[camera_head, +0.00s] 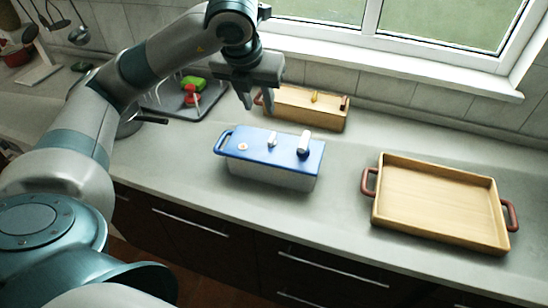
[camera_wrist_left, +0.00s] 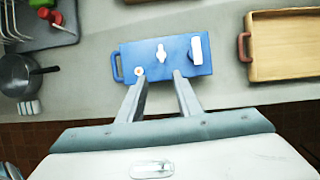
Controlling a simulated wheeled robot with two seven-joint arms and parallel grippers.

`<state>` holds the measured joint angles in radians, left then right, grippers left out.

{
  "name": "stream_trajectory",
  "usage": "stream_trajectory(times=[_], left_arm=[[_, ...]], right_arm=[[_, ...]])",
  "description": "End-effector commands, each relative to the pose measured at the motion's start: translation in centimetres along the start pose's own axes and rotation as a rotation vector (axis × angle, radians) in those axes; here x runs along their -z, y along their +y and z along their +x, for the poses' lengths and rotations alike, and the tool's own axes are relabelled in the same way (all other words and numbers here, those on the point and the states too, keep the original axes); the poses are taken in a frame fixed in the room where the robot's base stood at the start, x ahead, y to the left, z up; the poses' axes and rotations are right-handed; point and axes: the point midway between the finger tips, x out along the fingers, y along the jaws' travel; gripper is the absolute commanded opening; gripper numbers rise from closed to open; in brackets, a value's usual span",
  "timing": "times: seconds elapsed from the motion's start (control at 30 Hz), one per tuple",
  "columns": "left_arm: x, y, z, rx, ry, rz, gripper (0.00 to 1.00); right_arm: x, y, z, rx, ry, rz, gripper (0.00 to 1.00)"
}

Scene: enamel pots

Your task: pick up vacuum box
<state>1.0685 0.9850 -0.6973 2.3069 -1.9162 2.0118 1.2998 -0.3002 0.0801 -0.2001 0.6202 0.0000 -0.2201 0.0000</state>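The vacuum box (camera_head: 268,160) stands on the counter in the middle of the head view, with a blue lid, a side handle at its left and small white and dark fittings on top. In the left wrist view the blue lid (camera_wrist_left: 155,55) shows from above, beyond the fingertips. My left gripper (camera_head: 257,103) hangs above and behind the box in the head view, apart from it. Its two fingers (camera_wrist_left: 158,80) are spread with nothing between them. My right gripper is in neither view.
A wooden tray (camera_head: 440,203) with red-brown handles lies to the right. A wooden box (camera_head: 306,108) stands behind the vacuum box. A dark rack (camera_head: 180,106) with red and green items and a dark pan are at the left. Counter between box and tray is clear.

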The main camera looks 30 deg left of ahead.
Motion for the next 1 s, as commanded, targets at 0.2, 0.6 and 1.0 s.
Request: stream_trajectory(times=[0.2,0.6,1.0], left_arm=[[0.1,-0.1,0.4,0.002,0.003,0.002,0.32],[0.2,-0.2,3.8,0.004,0.006,0.003,0.32],[0.1,-0.1,8.8,0.001,0.007,0.001,0.32]], right_arm=[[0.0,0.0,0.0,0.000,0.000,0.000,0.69],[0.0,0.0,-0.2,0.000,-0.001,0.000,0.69],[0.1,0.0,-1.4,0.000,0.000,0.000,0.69]])
